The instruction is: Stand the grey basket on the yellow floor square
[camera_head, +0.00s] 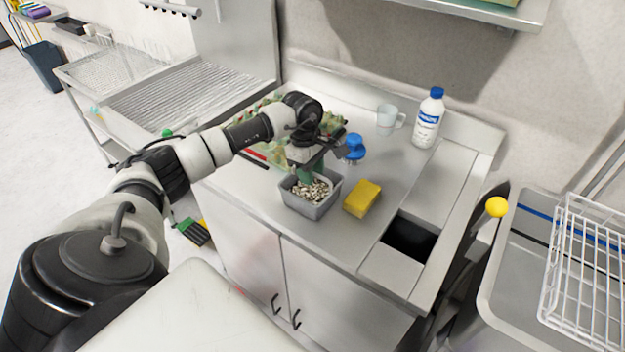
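The grey basket (316,211) stands upright on the steel counter, near its front edge, filled with small pale pieces. A green part (313,172) rises from the pieces at the back of the basket; I cannot tell if it belongs to the basket. My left gripper (315,163) is directly above the basket, pointing down at this green part. Its dark fingers are small and partly overlap it, so their grip is unclear. A bit of yellow (207,229) shows on the floor left of the counter, mostly hidden; I cannot tell if it is the floor square. My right gripper is out of view.
A yellow sponge (362,199) lies just right of the basket. A blue-topped object (354,147), a pale mug (388,119) and a white bottle (428,119) stand behind. A dark opening (410,238) is in the counter at right. Egg trays (262,146) lie behind my arm.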

